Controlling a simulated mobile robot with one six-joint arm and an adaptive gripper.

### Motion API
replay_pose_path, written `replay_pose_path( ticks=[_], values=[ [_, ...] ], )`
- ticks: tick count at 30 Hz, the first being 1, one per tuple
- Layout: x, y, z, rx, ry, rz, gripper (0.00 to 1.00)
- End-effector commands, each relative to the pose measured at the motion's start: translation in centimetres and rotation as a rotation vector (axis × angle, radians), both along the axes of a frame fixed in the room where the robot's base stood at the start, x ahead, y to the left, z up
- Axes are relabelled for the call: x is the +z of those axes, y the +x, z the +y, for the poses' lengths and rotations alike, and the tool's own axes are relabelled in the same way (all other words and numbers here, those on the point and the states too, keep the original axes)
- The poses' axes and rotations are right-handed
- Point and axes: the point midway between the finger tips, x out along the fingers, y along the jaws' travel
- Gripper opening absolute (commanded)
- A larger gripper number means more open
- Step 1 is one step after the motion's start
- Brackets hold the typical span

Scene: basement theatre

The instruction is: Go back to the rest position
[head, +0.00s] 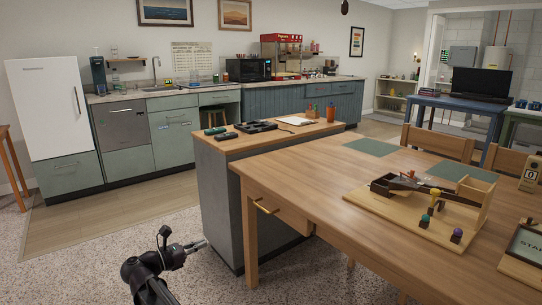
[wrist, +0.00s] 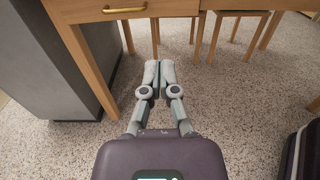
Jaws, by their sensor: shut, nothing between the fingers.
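My gripper (head: 204,244) is at the lower left of the head view, low over the speckled floor and left of the grey cabinet. In the wrist view my gripper (wrist: 151,75) points forward with its two grey fingers together and nothing between them. Beyond the fingertips are the wooden table's drawer and legs. The gripper appears apart from the table and the cabinet.
The wooden table (head: 330,191) bears a wooden board (head: 400,214) with several small items. Its drawer handle (wrist: 124,9) faces my gripper. The grey cabinet (wrist: 60,70) stands close on the left. Open speckled floor (head: 90,250) lies to the left.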

Motion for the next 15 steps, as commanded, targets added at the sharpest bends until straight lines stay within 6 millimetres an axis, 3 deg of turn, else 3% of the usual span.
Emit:
replay_pose_path(
  ticks=[5, 15],
  values=[
    [0.0, 0.0, -0.1, -0.001, 0.003, 0.000, 0.00],
    [-1.4, 0.6, -3.7, -0.040, 0.107, -0.007, 0.00]
  ],
)
